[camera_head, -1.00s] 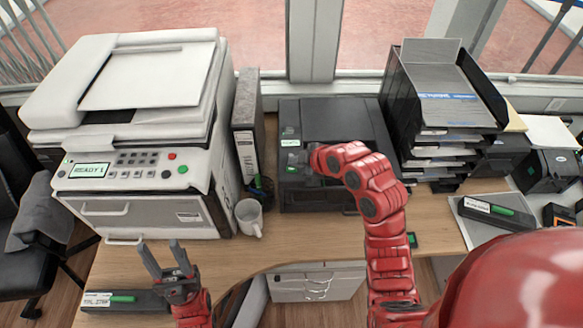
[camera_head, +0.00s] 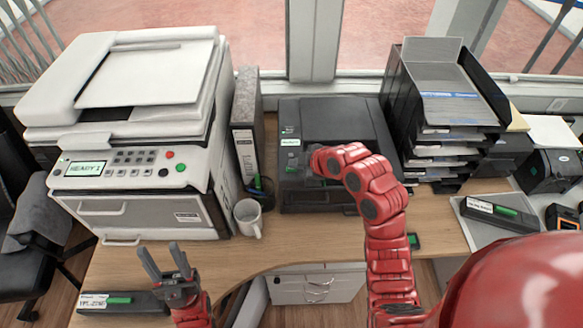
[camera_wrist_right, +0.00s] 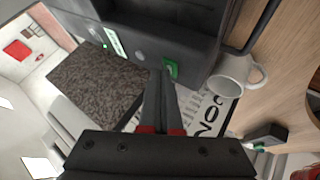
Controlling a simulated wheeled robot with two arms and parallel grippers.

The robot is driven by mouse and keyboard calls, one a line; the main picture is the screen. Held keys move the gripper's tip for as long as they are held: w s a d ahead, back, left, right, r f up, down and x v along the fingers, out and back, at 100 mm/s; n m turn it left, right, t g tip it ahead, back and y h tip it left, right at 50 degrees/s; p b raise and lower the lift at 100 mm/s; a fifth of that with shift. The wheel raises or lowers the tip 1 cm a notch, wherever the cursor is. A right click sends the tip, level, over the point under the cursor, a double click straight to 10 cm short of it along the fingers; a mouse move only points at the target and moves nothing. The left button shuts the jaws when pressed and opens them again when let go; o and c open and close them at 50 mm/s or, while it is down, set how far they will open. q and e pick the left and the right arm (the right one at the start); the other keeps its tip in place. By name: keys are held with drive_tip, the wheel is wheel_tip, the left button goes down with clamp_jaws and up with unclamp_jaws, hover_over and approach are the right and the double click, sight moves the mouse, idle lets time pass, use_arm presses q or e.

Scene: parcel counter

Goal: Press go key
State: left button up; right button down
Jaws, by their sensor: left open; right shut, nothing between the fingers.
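The black printer (camera_head: 345,130) stands at the back middle of the counter. A green key (camera_wrist_right: 172,69) shows on its front panel in the right wrist view, near a white label (camera_wrist_right: 115,42) and round grey buttons. My right gripper (camera_wrist_right: 163,73) is shut and empty, its fingertips at the green key's edge; I cannot tell whether they touch it. In the head view this gripper (camera_head: 301,165) is dark against the printer's front left and partly covers the panel. My left gripper (camera_head: 161,247) is open and empty over the counter's front left.
A white copier (camera_head: 130,130) with a READY 1 display and green and red buttons stands left. A binder (camera_head: 245,130) and white mug (camera_head: 248,217) are between it and the printer. Stacked trays (camera_head: 445,110) stand right. A black labelled box (camera_head: 122,302) lies front left.

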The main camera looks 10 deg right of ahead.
sight(295, 170)
idle(0.3)
drive_tip(key=shift+r, duration=0.6)
drive_tip(key=shift+r+p, duration=0.4)
drive_tip(key=shift+r, duration=2.6)
